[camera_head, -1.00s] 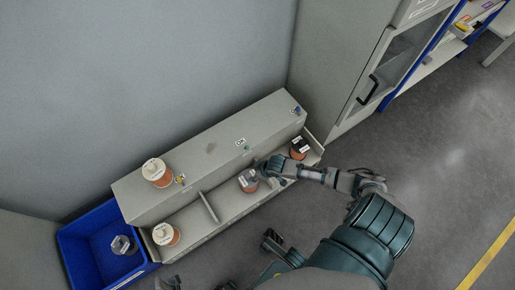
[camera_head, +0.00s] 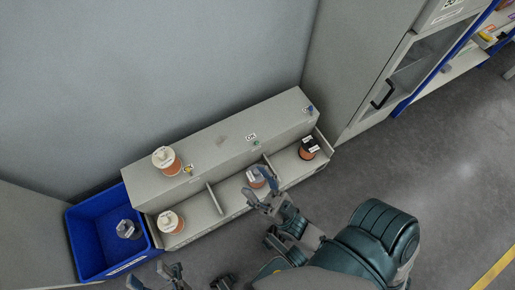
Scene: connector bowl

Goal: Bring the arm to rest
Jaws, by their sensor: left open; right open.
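My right gripper (camera_head: 266,196) is open at the front edge of the grey shelf unit (camera_head: 235,144). It overlaps the lower part of an orange bowl with a grey top (camera_head: 257,177) in the middle compartment; I cannot tell whether they touch. My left gripper (camera_head: 155,272) is open and empty at the bottom edge, in front of the blue bin. An orange bowl with a black top (camera_head: 308,147) sits in the right compartment. An orange bowl with a white top (camera_head: 171,222) sits in the left compartment, and another (camera_head: 166,160) stands on the upper ledge.
A blue bin (camera_head: 83,241) with a grey part (camera_head: 128,230) inside stands at the left end of the unit. A grey cabinet (camera_head: 375,70) stands at the right. The floor (camera_head: 440,170) on the right is open.

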